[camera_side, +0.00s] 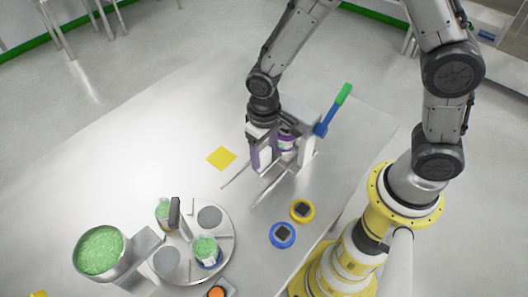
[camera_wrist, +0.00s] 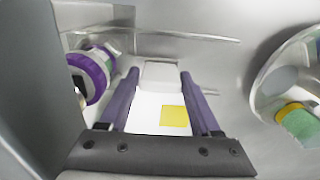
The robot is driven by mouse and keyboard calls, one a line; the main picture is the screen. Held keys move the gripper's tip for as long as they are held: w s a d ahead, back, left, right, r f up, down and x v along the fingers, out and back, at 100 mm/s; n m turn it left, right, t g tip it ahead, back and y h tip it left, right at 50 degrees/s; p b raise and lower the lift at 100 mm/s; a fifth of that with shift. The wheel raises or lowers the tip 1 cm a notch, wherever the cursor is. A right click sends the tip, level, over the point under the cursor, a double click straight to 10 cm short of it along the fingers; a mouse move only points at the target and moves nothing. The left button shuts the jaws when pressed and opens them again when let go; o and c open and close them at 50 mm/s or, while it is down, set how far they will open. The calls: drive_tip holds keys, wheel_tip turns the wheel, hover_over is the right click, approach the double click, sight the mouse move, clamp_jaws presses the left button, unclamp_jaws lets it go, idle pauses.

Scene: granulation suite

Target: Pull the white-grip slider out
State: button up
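The slider's white grip (camera_wrist: 160,75) appears as a pale block between the tips of my two purple fingers in the wrist view. My gripper (camera_wrist: 160,82) has its fingers apart, one on each side of this block. I cannot tell whether they press on it or leave thin gaps. In the side view my gripper (camera_side: 261,165) points down at the front of the grey press-like fixture (camera_side: 308,150), and the grip is not clearly visible there. A purple-ringed jar (camera_side: 286,140) sits inside the fixture, and its purple ring (camera_wrist: 90,75) shows left of my fingers.
A blue lever with a green handle (camera_side: 343,96) rises from the fixture. A yellow square (camera_side: 222,158) lies on the table. Yellow (camera_side: 302,210) and blue (camera_side: 283,235) round buttons stand in front. A turntable (camera_side: 225,240) with green-filled cups is at lower left.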

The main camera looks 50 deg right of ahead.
clamp_jaws()
drive_tip(key=shift+a, duration=0.1)
drive_tip(key=a, duration=1.2)
drive_tip(key=shift+a, duration=0.25)
drive_tip(key=shift+o, duration=0.7)
unclamp_jaws()
drive_tip(key=shift+a, duration=0.1)
drive_tip(key=o, duration=0.3)
drive_tip(key=shift+d, duration=0.2)
drive_tip(key=shift+r, duration=0.1)
